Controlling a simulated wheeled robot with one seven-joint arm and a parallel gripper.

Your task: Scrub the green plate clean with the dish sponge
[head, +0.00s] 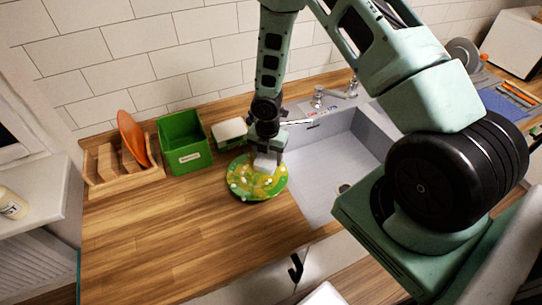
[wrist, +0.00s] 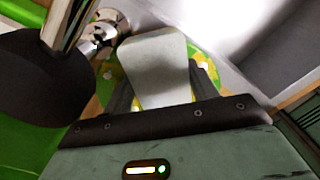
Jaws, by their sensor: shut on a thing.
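The green plate (head: 240,190) lies on the wooden counter just left of the sink, with yellow smears and pale spots on it. My gripper (head: 267,157) is over the plate, pointing down, and is shut on the dish sponge (head: 264,166). The sponge is a pale, whitish block and is at or just above the plate's surface; I cannot tell if it touches. In the wrist view the sponge (wrist: 155,70) stands out between the fingers, and parts of the green plate (wrist: 112,75) show behind it. The sponge hides part of the plate.
A green bin (head: 184,147) and a wooden rack (head: 122,181) with an orange plate (head: 130,137) stand left at the wall. A white and green box (head: 228,133) is behind the plate. The sink (head: 340,160) lies right. The front-left counter is clear.

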